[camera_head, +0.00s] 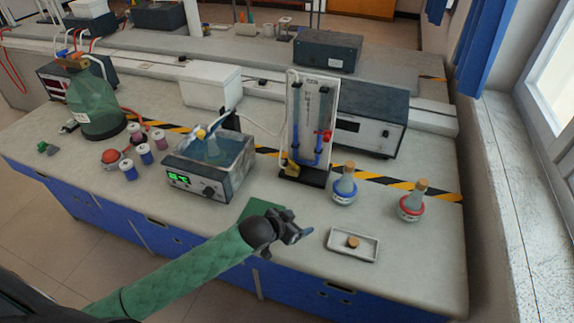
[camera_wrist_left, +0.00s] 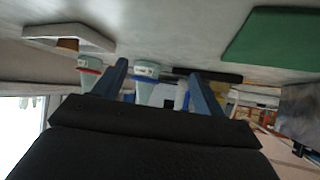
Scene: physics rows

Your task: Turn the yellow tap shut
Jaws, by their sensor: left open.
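The yellow tap (camera_head: 291,168) is at the lower left of a glass tube apparatus (camera_head: 307,125) on a black base, with blue liquid in its tubes. A red tap (camera_head: 327,135) is higher on its right side. My left gripper (camera_head: 304,233) is in front of the apparatus, over the bench near its front edge, apart from the tap. It is open and empty. In the left wrist view its two fingers (camera_wrist_left: 158,88) are spread, with the blue-ringed flask (camera_wrist_left: 146,73) seen beyond them. Whether the tap is open is too small to tell. My right gripper is out of view.
The blue-ringed flask (camera_head: 344,186) stands right of the apparatus, and a red-ringed flask (camera_head: 411,204) is further right. A white tray (camera_head: 340,246) with a cork is right of my gripper. A water bath (camera_head: 208,165) stands left. A green mat (camera_head: 258,208) lies behind my gripper.

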